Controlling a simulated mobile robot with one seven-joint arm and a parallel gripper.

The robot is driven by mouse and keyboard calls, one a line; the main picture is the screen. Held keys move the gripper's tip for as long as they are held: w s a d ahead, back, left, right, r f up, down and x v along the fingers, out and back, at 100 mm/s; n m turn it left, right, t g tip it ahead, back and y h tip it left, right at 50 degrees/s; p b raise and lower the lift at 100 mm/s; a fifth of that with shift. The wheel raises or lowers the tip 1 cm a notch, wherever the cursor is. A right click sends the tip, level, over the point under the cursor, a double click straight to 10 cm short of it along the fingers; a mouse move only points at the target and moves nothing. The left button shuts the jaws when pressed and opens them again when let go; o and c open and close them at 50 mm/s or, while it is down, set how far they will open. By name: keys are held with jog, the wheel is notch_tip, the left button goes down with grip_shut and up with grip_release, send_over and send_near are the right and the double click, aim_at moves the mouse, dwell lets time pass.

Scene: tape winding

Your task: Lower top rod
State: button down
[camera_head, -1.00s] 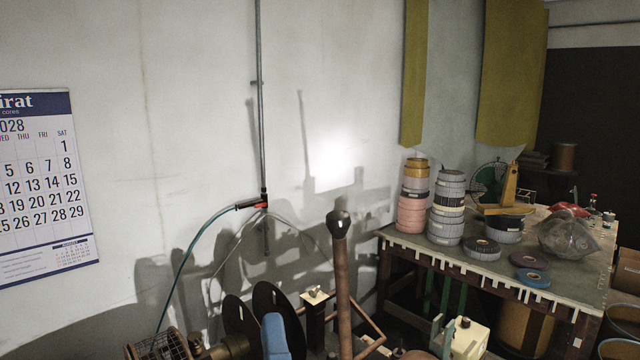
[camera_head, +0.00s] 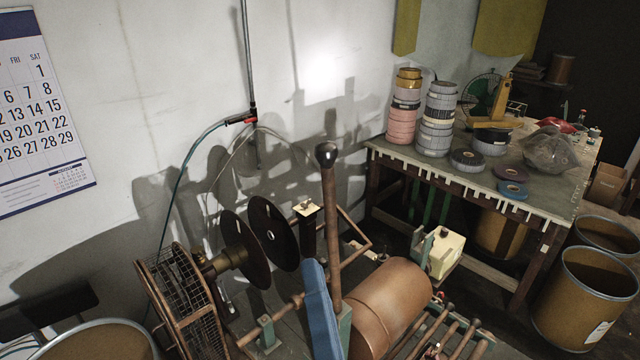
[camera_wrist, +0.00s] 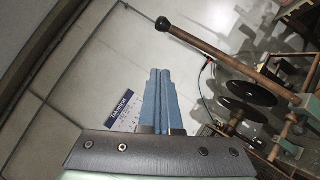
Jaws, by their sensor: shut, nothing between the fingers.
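The top rod (camera_head: 333,220) is a brown metal rod with a black ball knob (camera_head: 326,153) at its upper end. It stands nearly upright on the winding machine in the head view. In the wrist view the rod (camera_wrist: 235,66) runs slantwise across the upper right, its knob toward the top middle. My gripper (camera_wrist: 159,74) has blue fingers held together in the wrist view, with nothing between them. In that view they are apart from the rod in the picture. In the head view the blue gripper (camera_head: 313,268) shows just left of the rod's lower part; contact there cannot be told.
Two black discs (camera_head: 272,233) and a wire-cage wheel (camera_head: 180,300) stand left of the rod. A copper-coloured drum (camera_head: 385,300) lies right of it. A table (camera_head: 400,165) with tape rolls stands behind at right. Brown barrels (camera_head: 580,300) stand at far right.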

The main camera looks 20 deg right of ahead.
jog(key=s+d+r+b+x, duration=0.1)
jog(key=d+b+x, duration=0.1)
jog(key=x, duration=1)
jog(key=shift+w+d+b, duration=0.15)
jog(key=shift+d+b, duration=0.15)
jog(key=shift+b, duration=0.1)
jog(key=shift+d+r, duration=0.1)
jog(key=shift+r, duration=0.05)
